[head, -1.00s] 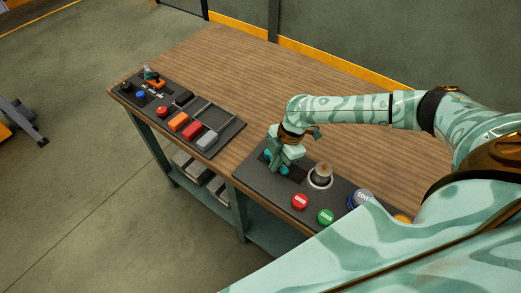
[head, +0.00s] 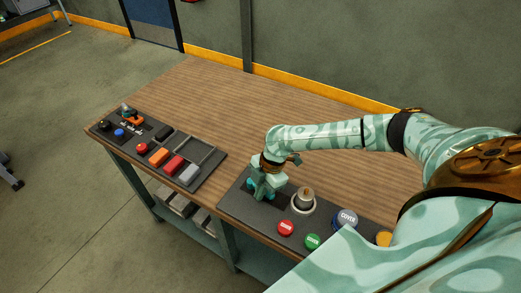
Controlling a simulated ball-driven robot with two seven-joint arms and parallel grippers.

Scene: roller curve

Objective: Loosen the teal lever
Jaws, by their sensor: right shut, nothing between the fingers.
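My right gripper (head: 262,190) points down at the left end of the near dark panel, by a black recess. It is shut with nothing held. A small teal part (head: 250,183) shows close beside its fingers; whether it is the teal lever, and whether the fingers touch it, I cannot tell. The gripper hides much of that spot. My left gripper is out of view.
The near panel (head: 232,205) also bears a pale knob in a white ring (head: 303,201), a red button (head: 286,228), a green button (head: 313,241) and a blue cover button (head: 346,219). The left panel (head: 150,137) holds coloured blocks and buttons. The wooden tabletop (head: 215,100) behind is clear.

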